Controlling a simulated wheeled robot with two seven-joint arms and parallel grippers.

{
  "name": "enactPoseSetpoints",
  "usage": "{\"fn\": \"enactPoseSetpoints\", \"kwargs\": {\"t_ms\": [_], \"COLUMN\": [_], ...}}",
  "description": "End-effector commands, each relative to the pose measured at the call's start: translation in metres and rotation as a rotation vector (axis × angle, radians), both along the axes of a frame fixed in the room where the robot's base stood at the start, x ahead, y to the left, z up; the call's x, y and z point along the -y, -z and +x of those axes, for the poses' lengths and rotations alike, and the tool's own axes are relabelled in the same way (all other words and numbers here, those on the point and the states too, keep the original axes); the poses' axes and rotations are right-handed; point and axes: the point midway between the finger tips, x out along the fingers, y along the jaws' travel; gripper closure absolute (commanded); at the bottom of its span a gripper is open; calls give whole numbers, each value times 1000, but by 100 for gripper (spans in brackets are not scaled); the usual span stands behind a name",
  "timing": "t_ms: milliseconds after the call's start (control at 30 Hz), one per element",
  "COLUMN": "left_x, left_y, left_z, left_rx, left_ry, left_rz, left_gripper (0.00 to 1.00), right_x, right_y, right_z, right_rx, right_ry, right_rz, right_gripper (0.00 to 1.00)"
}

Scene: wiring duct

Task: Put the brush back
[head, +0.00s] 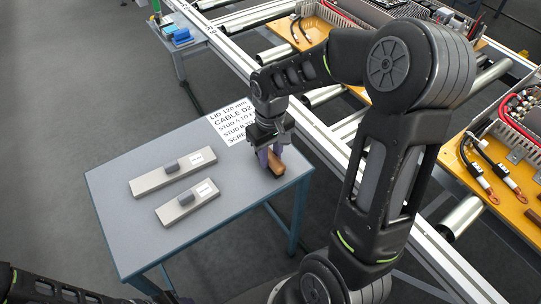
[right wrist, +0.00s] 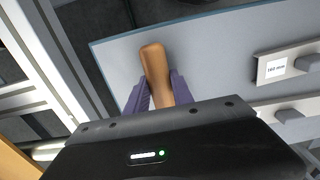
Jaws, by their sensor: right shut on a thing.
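The brush shows as a brown wooden handle (head: 277,164) at the right corner of the grey table (head: 240,205). In the right wrist view the handle (right wrist: 155,65) stands up between the two purple fingers; its bristles are hidden. My right gripper (head: 268,156) points down and is shut on the brush. I cannot tell whether the brush touches the table or hangs just above it. My left arm shows only at the lower left edge, and its gripper is out of view.
Two grey lids with knobs and white labels, a longer one (head: 150,184) and a shorter one (head: 177,212), lie on the table. A printed sheet (head: 231,121) lies at its back. A roller conveyor (head: 232,48) with orange trays (head: 454,176) of wired parts runs behind.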

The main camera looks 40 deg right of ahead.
Motion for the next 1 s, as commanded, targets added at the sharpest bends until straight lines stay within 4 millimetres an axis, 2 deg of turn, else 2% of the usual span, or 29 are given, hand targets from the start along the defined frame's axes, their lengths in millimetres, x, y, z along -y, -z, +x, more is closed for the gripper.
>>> {"fn": "enactPoseSetpoints", "kwargs": {"t_ms": [400, 433, 500, 700, 1000], "left_x": [0, 0, 0, 0, 0], "left_y": [4, 3, 2, 2, -1], "left_z": [0, 0, 0, 0, 0], "left_rx": [0, 0, 0, 0, 0], "left_ry": [0, 0, 0, 0, 0], "left_rz": [0, 0, 0, 0, 0], "left_gripper": [64, 64, 64, 64, 64], "right_x": [0, 0, 0, 0, 0], "right_y": [7, 6, 6, 6, 2], "right_z": [0, 0, 0, 0, 0], "right_rx": [0, 1, 0, 0, 1], "right_ry": [1, 1, 1, 1, 1], "right_rz": [0, 0, 0, 0, 0], "right_gripper": [100, 70, 64, 50, 50]}}
